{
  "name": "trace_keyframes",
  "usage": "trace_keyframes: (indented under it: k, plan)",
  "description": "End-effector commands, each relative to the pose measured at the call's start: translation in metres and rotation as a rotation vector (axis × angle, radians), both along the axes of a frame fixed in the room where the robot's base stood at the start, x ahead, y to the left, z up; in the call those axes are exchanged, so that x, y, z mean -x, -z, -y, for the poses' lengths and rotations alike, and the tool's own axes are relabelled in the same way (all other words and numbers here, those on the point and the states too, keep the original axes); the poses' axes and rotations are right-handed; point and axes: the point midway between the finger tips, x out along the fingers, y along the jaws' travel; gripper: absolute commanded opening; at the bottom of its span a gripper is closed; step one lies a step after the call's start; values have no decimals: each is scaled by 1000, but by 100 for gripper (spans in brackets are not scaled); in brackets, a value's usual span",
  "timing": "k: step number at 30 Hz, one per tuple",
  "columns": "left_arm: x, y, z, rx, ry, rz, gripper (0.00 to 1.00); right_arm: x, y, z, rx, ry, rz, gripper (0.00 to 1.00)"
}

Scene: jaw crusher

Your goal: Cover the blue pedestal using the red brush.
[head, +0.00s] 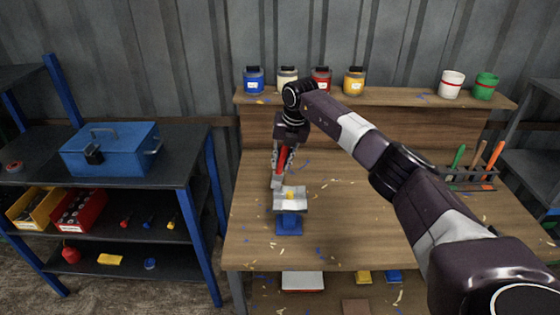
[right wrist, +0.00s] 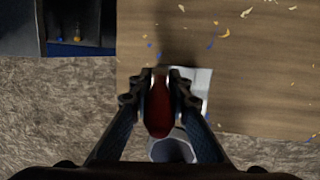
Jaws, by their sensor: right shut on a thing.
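My right gripper (head: 284,160) is shut on the red handle of the red brush (head: 282,159) and points down over the workbench. The red handle also shows between the fingers in the right wrist view (right wrist: 160,108). The brush's lower end is just behind and left of the blue pedestal (head: 288,224); I cannot tell whether it touches anything. The pedestal stands near the bench's front left and carries a pale grey-white block (head: 290,203) with a small yellow spot. In the right wrist view the brush and fingers hide most of the pedestal area. My left gripper is not in view.
Blue, cream, red and yellow paint jars (head: 354,81) and white and green pots (head: 486,87) stand on the back shelf. A rack (head: 470,178) at right holds green, brown and orange-handled tools. A blue toolbox (head: 110,149) sits on the left shelving. The bench's middle is clear except for chips.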

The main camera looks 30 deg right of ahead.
Motion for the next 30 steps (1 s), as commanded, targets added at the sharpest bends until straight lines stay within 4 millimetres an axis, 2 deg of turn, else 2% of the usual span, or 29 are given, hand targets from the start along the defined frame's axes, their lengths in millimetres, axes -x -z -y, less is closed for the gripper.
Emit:
trace_keyframes:
  k: [8, 17, 30]
  plan:
    - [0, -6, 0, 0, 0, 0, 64, 12, -2, 20, 1, 1, -1, 0]
    - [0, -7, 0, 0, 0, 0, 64, 17, -2, 28, 2, 1, 0, 0]
    - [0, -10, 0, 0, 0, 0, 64, 32, -1, 52, 1, 0, 0, 0]
